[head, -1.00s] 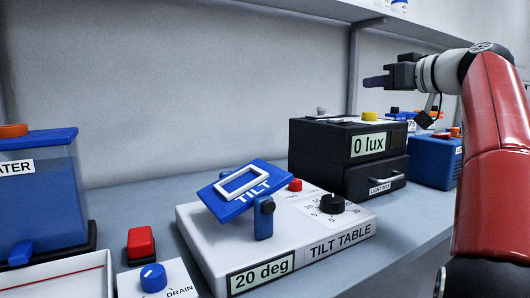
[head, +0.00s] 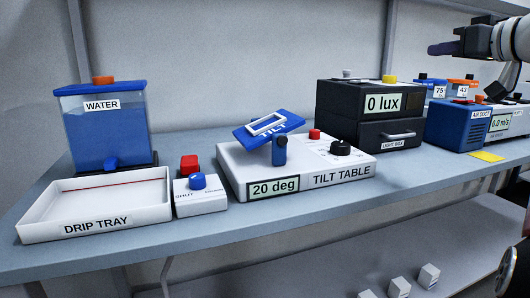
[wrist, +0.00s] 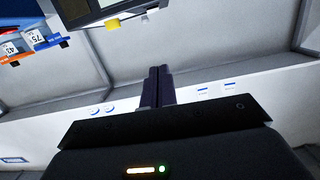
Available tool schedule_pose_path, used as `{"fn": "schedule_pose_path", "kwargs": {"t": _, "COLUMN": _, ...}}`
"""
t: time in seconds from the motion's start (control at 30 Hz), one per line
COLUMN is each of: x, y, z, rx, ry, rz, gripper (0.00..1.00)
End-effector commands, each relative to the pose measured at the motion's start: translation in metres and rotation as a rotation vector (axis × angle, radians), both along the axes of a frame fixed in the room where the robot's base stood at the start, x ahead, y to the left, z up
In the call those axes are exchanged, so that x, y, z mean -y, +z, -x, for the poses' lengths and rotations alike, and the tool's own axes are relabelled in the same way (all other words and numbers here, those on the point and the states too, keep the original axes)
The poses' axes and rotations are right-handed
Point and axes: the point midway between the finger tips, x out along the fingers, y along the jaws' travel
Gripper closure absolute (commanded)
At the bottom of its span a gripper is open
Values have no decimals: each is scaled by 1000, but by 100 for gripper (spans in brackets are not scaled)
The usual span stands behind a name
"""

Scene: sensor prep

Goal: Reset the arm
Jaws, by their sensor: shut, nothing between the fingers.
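My gripper (head: 445,48) is at the upper right of the head view, raised above the bench and in front of the wall. Its dark fingers point left. In the wrist view the two fingers (wrist: 158,86) lie side by side, shut with nothing between them. The gripper touches nothing that I can see. Most of my arm is outside the head view.
A lower shelf (head: 320,260) holds small white blocks.

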Motion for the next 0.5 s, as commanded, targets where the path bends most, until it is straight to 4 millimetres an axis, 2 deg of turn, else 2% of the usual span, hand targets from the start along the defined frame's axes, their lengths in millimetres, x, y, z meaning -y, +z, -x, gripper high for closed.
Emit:
{"fn": "schedule_pose_path", "kwargs": {"t": 0.27, "x": -31, "y": -29, "z": 0, "rx": -117, "ry": -15, "rz": -44, "gripper": 100}}
{"fn": "schedule_pose_path", "kwargs": {"t": 0.37, "x": -47, "y": -45, "z": 4, "rx": -177, "ry": -26, "rz": -63, "gripper": 100}}
{"fn": "schedule_pose_path", "kwargs": {"t": 0.5, "x": -74, "y": -77, "z": 13, "rx": -284, "ry": -49, "rz": -87, "gripper": 100}}
